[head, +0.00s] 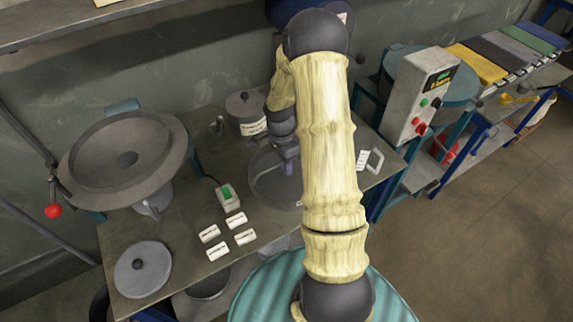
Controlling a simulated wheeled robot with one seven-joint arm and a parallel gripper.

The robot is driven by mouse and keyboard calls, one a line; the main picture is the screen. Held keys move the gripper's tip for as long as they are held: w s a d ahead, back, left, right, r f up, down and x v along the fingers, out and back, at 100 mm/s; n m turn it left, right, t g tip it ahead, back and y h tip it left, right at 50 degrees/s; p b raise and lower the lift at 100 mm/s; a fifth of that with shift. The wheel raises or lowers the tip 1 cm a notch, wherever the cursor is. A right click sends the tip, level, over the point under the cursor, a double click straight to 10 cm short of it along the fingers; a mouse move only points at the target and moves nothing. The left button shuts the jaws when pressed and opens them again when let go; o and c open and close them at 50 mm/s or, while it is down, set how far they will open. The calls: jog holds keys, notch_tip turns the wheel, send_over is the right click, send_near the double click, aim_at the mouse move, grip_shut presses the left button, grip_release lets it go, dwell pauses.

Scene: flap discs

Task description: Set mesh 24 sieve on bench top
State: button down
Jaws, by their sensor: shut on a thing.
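A round, dark grey sieve (268,190) is at the middle of the bench top (180,240), below my gripper. Its mesh number cannot be read, so I cannot tell from it that this is the mesh 24 one. My gripper (287,165) points down and is shut on the sieve's rim at the far side. My arm hides the right part of the sieve. From this angle I cannot tell whether the sieve touches the bench or hangs just above it.
Several white label cards (221,238) and a green-switch box (228,197) lie left of the sieve. A labelled lidded pot (246,112) stands behind. A large round pan (124,158) and a grey lid (142,268) are at left. A control box (417,97) stands at right.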

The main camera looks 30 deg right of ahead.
jog(key=shift+s+f, duration=0.1)
jog(key=shift+f, duration=0.05)
jog(key=c, duration=1.5)
grip_release()
jog(key=shift+w+d+r, duration=0.1)
jog(key=shift+w+r, duration=0.1)
jog(key=shift+r, duration=0.3)
jog(key=r, duration=0.3)
jog(key=w+r+b, duration=0.1)
jog(key=r, duration=0.3)
jog(key=w+r, duration=0.1)
jog(key=r, duration=0.3)
jog(key=shift+r+b, duration=0.1)
jog(key=shift+b, duration=0.3)
